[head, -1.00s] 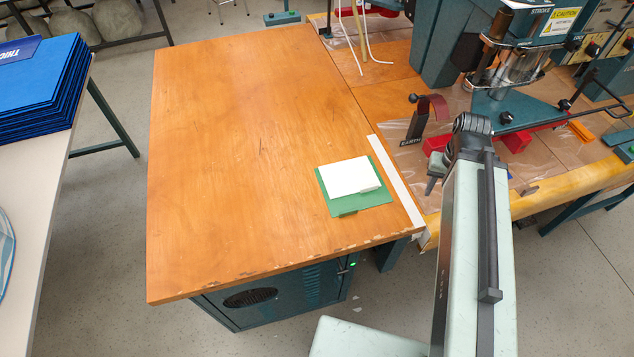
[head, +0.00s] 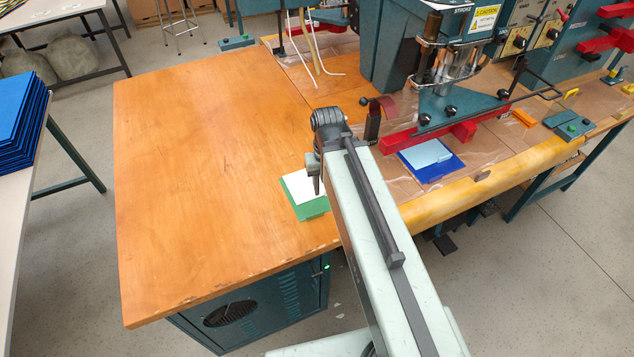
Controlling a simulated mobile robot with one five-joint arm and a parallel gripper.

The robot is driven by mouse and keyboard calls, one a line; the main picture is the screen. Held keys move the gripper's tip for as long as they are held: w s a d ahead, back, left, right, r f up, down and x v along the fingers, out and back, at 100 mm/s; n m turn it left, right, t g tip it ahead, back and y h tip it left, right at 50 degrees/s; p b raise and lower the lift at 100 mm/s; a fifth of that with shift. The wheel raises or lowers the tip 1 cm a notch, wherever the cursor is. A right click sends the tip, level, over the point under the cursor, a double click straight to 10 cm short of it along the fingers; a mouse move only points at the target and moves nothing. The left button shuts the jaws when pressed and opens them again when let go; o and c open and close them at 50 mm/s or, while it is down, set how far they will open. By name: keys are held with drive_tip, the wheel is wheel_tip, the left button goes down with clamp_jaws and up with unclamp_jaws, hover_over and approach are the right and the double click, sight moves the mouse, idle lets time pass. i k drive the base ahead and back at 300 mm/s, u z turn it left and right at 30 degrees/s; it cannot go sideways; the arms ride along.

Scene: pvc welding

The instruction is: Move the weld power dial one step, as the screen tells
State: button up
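The welding machine (head: 445,60) stands at the upper right with its press head over the bench. Control plates with dark knobs (head: 519,40) show on the teal cabinet at the upper right. They are too small to read, and I cannot tell which knob is the weld power dial. No readable screen is in view. My arm rises from the bottom of the picture. My gripper (head: 316,186) points down over the right side of the wooden table, well away from the knobs. Its fingers are mostly hidden by the arm.
A green folder with a white sheet (head: 303,204) lies under my gripper. A blue folder (head: 440,168) lies below the red press bar (head: 402,143). A button box (head: 570,126) sits at the right. The wooden table (head: 200,170) is mostly clear. Blue folders (head: 20,115) are stacked at left.

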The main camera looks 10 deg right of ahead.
sight(553, 34)
drive_tip(key=u, duration=0.25)
drive_tip(key=k, duration=1.45)
drive_tip(key=z, duration=1.45)
drive_tip(key=i, duration=1)
drive_tip(key=u, duration=0.25)
